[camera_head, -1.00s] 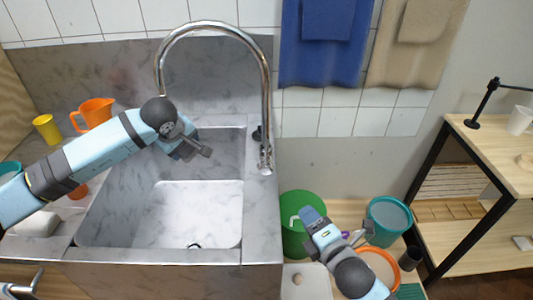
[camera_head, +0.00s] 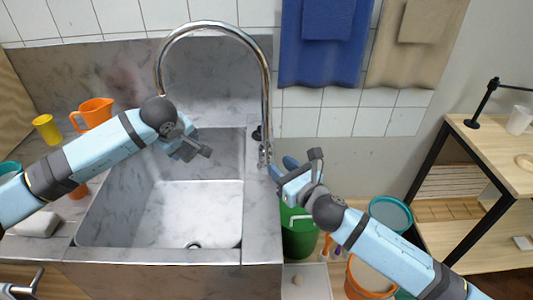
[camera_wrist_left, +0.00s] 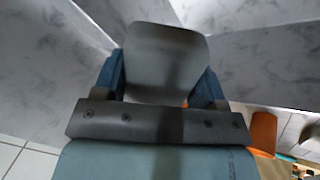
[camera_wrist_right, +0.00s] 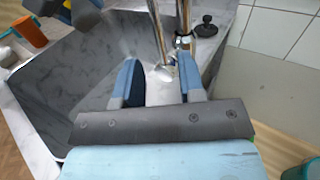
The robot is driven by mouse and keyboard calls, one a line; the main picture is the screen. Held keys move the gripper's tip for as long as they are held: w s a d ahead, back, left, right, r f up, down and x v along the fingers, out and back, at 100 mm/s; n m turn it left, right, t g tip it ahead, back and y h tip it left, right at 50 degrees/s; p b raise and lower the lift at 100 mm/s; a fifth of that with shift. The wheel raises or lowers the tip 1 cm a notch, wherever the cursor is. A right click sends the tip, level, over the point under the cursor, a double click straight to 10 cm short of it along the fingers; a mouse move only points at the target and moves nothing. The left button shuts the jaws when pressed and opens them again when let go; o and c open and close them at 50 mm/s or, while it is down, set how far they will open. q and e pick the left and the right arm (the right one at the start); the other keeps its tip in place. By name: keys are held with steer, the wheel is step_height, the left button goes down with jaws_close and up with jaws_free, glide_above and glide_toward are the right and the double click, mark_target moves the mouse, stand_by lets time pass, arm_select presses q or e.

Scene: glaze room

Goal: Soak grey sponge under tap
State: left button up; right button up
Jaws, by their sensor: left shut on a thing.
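My left gripper (camera_head: 180,150) is over the basin of the grey stone sink (camera_head: 262,225), below the tap's arch. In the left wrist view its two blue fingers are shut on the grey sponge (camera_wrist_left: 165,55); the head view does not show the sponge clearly. The chrome tap (camera_head: 267,100) rises from the sink's right rim and arches left; I see no water stream. My right gripper (camera_head: 283,168) is open at the tap's base, beside its lever (camera_head: 263,155). In the right wrist view, the tap's metal end (camera_wrist_right: 165,72) shows between the open fingers; contact is unclear.
A yellow cup (camera_head: 46,129), an orange jug (camera_head: 95,112) and a pale block (camera_head: 37,224) stand left of the basin. A green bucket (camera_head: 299,238) and a teal bucket (camera_head: 390,213) are right of the sink. Blue (camera_head: 320,50) and beige (camera_head: 415,45) towels hang behind.

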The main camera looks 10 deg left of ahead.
mark_target(267, 155)
steer(key=x, duration=0.6)
steer(key=shift+w+a, duration=0.2)
jaws_close()
